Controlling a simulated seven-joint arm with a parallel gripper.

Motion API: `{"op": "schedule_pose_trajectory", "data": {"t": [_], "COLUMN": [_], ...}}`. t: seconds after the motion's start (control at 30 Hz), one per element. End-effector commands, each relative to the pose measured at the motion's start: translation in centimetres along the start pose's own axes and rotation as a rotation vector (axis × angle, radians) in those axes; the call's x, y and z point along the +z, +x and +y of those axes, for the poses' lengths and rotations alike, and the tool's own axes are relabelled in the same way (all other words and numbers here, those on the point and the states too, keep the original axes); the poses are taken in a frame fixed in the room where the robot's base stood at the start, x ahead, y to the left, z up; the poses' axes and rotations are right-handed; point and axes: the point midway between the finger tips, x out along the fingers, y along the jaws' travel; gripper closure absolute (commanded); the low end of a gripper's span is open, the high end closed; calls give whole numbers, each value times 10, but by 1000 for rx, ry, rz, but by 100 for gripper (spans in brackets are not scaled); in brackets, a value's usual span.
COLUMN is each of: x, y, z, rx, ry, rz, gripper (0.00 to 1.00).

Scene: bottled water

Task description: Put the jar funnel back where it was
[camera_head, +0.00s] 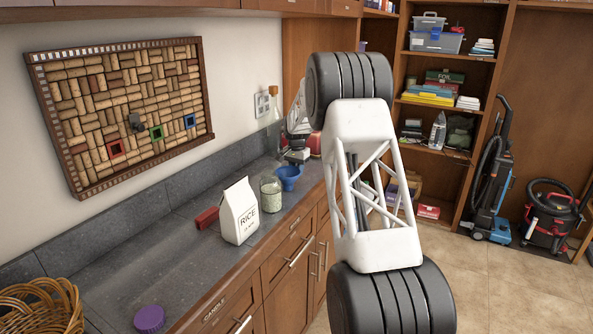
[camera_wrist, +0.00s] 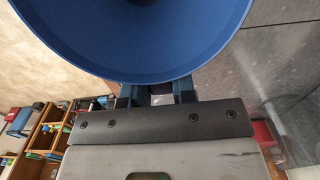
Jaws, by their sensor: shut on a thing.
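The blue jar funnel (camera_head: 289,174) is beside the far side of the glass jar, over the counter. I cannot tell whether its lower end touches the counter. My gripper (camera_head: 296,158) is shut on the funnel at its rim side. In the wrist view the funnel's wide blue bowl (camera_wrist: 150,45) fills the top, and my gripper's fingers (camera_wrist: 157,93) meet it at its lower edge; the contact itself is partly hidden. The glass jar (camera_head: 271,195) holds pale grains and stands upright, open at the top.
A white rice bag (camera_head: 239,214) stands left of the jar, with a red object (camera_head: 207,218) behind it. A purple lid (camera_head: 149,318) and a wicker basket (camera_head: 40,310) are nearer. A corked bottle (camera_head: 274,130) stands by the wall. The grey counter (camera_head: 150,265) is clear between lid and bag.

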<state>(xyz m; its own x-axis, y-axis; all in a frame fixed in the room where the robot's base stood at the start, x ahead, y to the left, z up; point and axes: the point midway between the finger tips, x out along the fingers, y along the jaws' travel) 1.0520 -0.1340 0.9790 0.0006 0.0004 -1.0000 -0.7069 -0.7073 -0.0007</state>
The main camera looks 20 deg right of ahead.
Motion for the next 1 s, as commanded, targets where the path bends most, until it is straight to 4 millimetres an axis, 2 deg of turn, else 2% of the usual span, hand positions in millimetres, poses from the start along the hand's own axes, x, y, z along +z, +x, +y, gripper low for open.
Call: {"op": "schedule_pose_trajectory", "data": {"t": [0.17,0.2,0.33,0.77,1.0], "x": [0,0,0,0,0], "y": [3,2,2,-1,-22], "z": [0,0,0,0,0], "rx": [0,0,0,0,-2], "ry": [0,0,0,0,0], "rz": [0,0,0,0,2], "gripper": [100,71,51,50,50]}}
